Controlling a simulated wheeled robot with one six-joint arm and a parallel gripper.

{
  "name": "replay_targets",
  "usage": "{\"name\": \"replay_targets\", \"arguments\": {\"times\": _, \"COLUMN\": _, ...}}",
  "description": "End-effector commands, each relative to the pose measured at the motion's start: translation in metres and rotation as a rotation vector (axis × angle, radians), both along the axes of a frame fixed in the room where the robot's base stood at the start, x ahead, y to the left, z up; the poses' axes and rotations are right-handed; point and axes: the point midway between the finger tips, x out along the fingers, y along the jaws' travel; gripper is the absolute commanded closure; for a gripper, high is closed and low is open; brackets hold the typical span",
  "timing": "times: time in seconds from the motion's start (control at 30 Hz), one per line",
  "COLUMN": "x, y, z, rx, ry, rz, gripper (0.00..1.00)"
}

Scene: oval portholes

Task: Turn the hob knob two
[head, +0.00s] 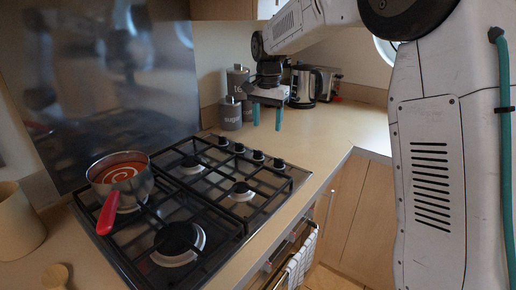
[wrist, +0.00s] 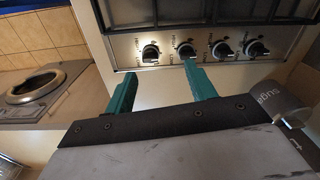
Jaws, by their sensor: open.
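The gas hob (head: 300,174) has a row of several black knobs along its right-hand strip. In the wrist view the row runs across the top, with knobs (wrist: 150,53), (wrist: 186,51), (wrist: 221,49) and (wrist: 256,49) all in sight. Nothing visible marks which one is knob two. My gripper (head: 266,120) hangs above the counter beyond the far end of the strip, teal fingers pointing down. In the wrist view its fingers (wrist: 160,72) are spread with nothing between them, and the right fingertip appears just below the second knob from the left. No contact shows.
A steel pan (head: 140,188) with red contents stands on the left burners, its red handle (head: 107,214) pointing forward. Grey canisters (head: 230,115) stand close to my gripper. A kettle (head: 304,88) and toaster are behind it. The counter (head: 340,128) right of my gripper is clear.

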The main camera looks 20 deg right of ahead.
Motion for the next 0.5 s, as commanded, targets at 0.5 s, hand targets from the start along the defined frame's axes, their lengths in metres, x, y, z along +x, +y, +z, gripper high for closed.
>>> {"name": "replay_targets", "arguments": {"times": 0.5, "x": 0.075, "y": 0.008, "z": -0.076, "rx": 0.001, "ry": 0.022, "rz": -0.162, "gripper": 0.45}}
